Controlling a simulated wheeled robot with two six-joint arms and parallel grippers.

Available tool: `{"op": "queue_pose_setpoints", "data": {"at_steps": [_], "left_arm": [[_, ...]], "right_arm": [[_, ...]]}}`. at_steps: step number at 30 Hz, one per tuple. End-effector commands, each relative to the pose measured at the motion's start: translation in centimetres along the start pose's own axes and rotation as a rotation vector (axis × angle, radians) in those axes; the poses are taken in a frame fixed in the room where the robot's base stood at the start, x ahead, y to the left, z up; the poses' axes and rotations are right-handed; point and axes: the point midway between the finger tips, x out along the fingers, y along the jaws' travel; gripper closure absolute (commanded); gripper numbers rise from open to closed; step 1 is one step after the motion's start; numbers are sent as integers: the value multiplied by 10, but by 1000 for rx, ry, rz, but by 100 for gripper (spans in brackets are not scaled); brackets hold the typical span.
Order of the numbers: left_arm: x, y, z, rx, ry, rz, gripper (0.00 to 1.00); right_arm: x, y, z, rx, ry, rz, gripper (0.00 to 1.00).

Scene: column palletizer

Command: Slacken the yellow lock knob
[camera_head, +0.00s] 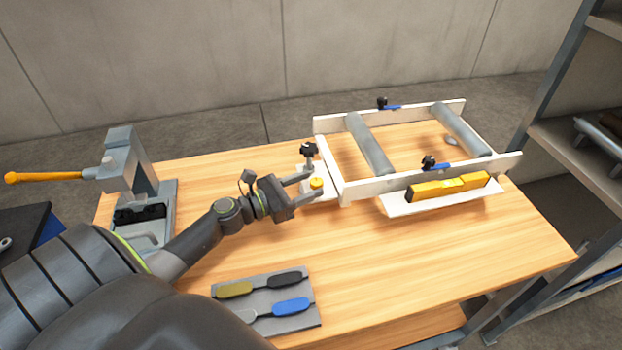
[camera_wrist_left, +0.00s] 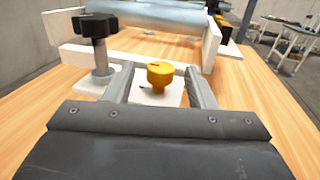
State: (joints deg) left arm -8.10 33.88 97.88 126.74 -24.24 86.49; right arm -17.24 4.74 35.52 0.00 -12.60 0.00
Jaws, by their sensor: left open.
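The yellow lock knob (camera_head: 316,183) sits on a white plate at the left end of the white roller frame (camera_head: 345,195). In the left wrist view the yellow lock knob (camera_wrist_left: 160,75) stands upright between my fingers, a little ahead of the gripper body. My left gripper (camera_head: 306,183) is open, with one finger on each side of the knob; it also shows in the left wrist view (camera_wrist_left: 160,88). I cannot tell whether a finger touches the knob. A black star knob (camera_head: 309,149) on a post stands just beyond it, to the left in the wrist view (camera_wrist_left: 98,27). My right gripper is not in view.
A yellow level (camera_head: 448,187) lies along the frame's near side. Black knobs with blue levers (camera_head: 436,165) sit on the frame rails. A grey press with an orange handle (camera_head: 45,177) stands at left. A grey tray (camera_head: 268,327) holds several coloured tools. The front right tabletop is clear.

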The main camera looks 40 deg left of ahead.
Motion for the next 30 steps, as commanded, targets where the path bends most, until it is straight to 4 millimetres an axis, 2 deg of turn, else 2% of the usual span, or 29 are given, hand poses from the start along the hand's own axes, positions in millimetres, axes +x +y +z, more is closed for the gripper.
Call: {"op": "queue_pose_setpoints", "data": {"at_steps": [6, 14, 24, 30], "left_arm": [[14, -1, 0, -1, 1, -1, 50], [15, -1, -1, -1, 2, -2, 50], [15, -1, -1, 0, 2, -1, 93], [15, -1, 0, -1, 1, 9, 94]], "right_arm": [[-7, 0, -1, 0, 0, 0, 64], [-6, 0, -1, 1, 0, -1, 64], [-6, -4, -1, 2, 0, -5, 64], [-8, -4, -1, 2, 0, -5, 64]]}}
